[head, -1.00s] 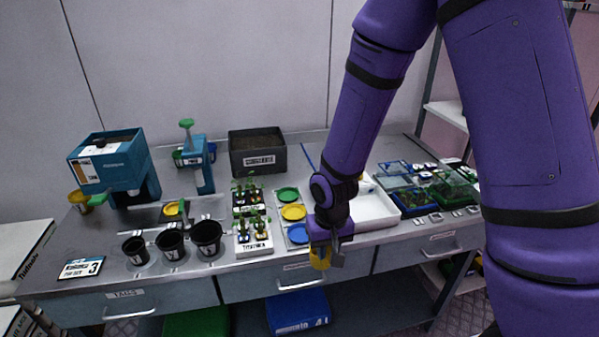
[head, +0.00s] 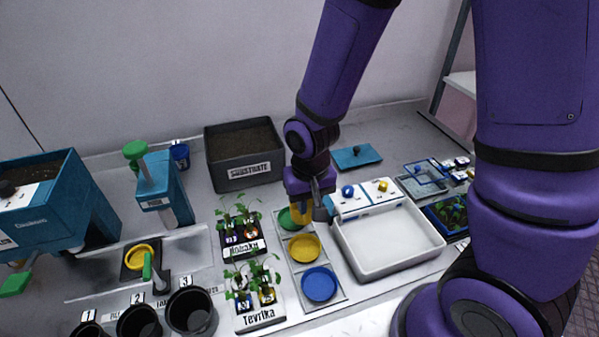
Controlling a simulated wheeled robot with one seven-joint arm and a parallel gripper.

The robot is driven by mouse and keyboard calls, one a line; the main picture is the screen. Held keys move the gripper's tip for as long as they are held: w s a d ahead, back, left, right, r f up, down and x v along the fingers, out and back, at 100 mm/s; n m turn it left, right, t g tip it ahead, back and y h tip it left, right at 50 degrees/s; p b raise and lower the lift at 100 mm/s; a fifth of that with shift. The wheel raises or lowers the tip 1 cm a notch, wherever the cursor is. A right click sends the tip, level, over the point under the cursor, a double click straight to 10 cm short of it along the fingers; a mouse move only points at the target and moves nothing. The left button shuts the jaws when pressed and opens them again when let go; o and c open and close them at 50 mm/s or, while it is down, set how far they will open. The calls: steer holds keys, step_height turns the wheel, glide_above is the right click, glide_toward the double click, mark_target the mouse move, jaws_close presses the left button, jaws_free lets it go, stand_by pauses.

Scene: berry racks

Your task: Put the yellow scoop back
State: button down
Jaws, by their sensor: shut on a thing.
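My gripper (head: 312,207) is shut on the yellow scoop (head: 299,213), which hangs below the fingers and is partly hidden by them. The scoop is in front of the green round spot (head: 287,219) in this view and covers part of it. I cannot tell whether it touches anything below. The yellow round spot (head: 304,248) is bare, nearer the table's front, with the blue round spot (head: 319,285) in front of it. All three lie in a pale three-part strip.
Potted seedlings (head: 244,232) stand just left of the strip. A white tray (head: 393,244) is close on the right. A dark substrate box (head: 243,154) stands behind, and black pots (head: 191,311) at front left.

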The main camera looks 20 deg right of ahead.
steer(key=shift+w+d+f, duration=0.8)
steer(key=shift+w+d, duration=0.25)
steer(key=shift+w, duration=1.5)
steer(key=shift+w+d+f, duration=0.85)
steer(key=shift+w+d, duration=0.2)
steer(key=shift+w, duration=1.45)
steer(key=shift+w+d+f, duration=0.8)
steer(key=shift+w+d, duration=0.25)
steer(key=shift+w, duration=1.5)
steer(key=shift+f, duration=0.15)
steer(key=c, duration=1)
jaws_free()
